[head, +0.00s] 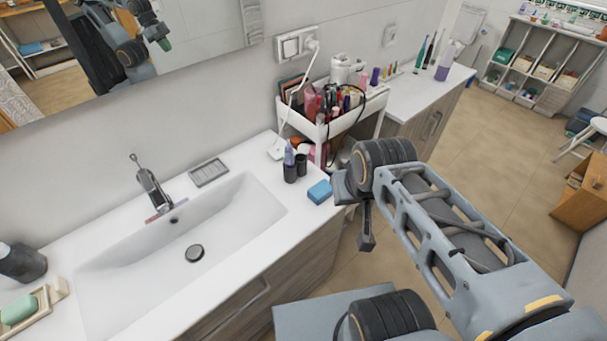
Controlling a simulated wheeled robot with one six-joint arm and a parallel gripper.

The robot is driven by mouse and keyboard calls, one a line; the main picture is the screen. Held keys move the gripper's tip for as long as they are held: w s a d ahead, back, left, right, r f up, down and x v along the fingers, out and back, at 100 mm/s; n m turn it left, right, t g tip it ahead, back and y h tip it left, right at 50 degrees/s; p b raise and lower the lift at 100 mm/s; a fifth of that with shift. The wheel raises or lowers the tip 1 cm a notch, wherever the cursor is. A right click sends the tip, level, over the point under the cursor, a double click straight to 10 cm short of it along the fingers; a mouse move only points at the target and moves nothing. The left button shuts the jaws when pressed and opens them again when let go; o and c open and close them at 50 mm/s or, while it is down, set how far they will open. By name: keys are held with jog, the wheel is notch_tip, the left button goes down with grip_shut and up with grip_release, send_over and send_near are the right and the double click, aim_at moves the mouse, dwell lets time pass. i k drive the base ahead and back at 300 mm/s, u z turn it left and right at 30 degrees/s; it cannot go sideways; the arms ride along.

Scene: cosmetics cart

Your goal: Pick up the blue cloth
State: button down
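A small blue block-shaped piece, which looks like the folded blue cloth (320,192), lies on the white counter near its right end, to the right of the sink. My gripper (363,236) is just to the right of it in the picture, past the counter's end, with a dark finger pointing down. A gap shows between the finger and the blue piece. My wrist hides part of the gripper, so its opening and anything between its fingers cannot be made out.
Dark cups (290,171) stand behind the blue piece. A white cart (343,122) full of cosmetics, with a cable, stands behind my wrist. The sink (130,255) and faucet (150,187) are to the left. The floor (490,150) at right is largely clear.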

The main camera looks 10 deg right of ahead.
aim_at(321, 191)
jog(key=k, duration=0.5)
jog(key=z, duration=0.95)
jog(key=i, duration=0.7)
jog(key=u, duration=2.2)
